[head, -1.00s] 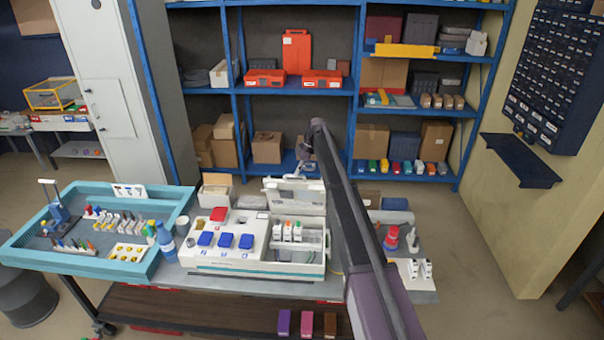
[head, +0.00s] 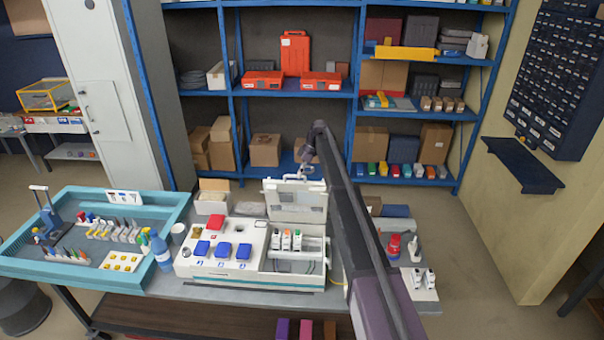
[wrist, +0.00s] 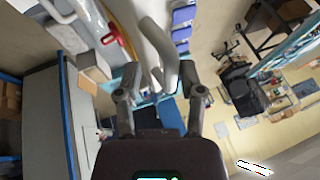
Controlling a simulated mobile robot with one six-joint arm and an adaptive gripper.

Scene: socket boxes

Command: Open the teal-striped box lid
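The white box with a teal stripe (head: 220,277) stands on the table in the middle of the head view. Its lid (head: 296,213) stands raised, roughly upright, at the back of the right compartment, with a handle at its top edge. My gripper (head: 307,168) is just above the lid's top edge. In the wrist view its two fingers (wrist: 161,98) are apart. A pale curved part (wrist: 165,62) shows beyond and between them; I cannot tell whether it is the lid's handle or whether the fingers touch it.
Blue sockets (head: 222,250) and a red one (head: 215,222) sit on the box's left half. Small white modules (head: 286,240) stand in the open compartment. A teal tray (head: 120,279) and a blue bottle (head: 161,252) are left. Red and white parts (head: 394,246) stand right of my arm.

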